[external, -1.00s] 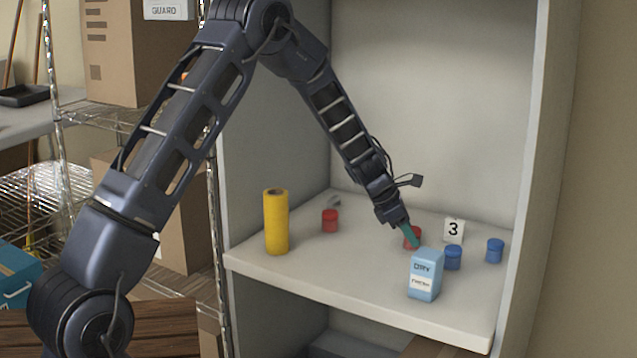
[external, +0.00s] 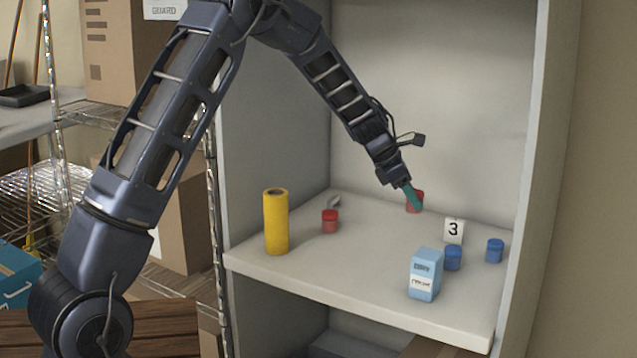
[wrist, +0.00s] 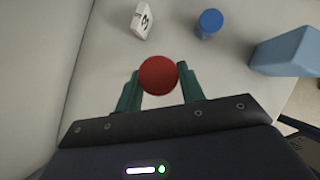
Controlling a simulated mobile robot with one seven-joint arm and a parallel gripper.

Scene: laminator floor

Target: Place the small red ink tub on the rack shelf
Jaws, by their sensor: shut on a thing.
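My gripper (external: 411,196) is shut on a red ink tub (external: 417,203), held above the cabinet shelf near its back wall. In the wrist view the round red top (wrist: 158,75) sits between the teal fingertips (wrist: 159,72). A second red tub (external: 330,221) stands on the shelf to the left, apart from my gripper. I cannot tell clearly which red tub is smaller. The wire rack (external: 32,195) stands at the left, partly hidden by my arm.
A yellow cylinder (external: 276,222) stands at the shelf's left front. A light blue carton (external: 425,275), two blue tubs (external: 453,258) (external: 495,250) and a number 3 card (external: 454,230) are at the right. Cardboard boxes (external: 112,60) sit on the rack.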

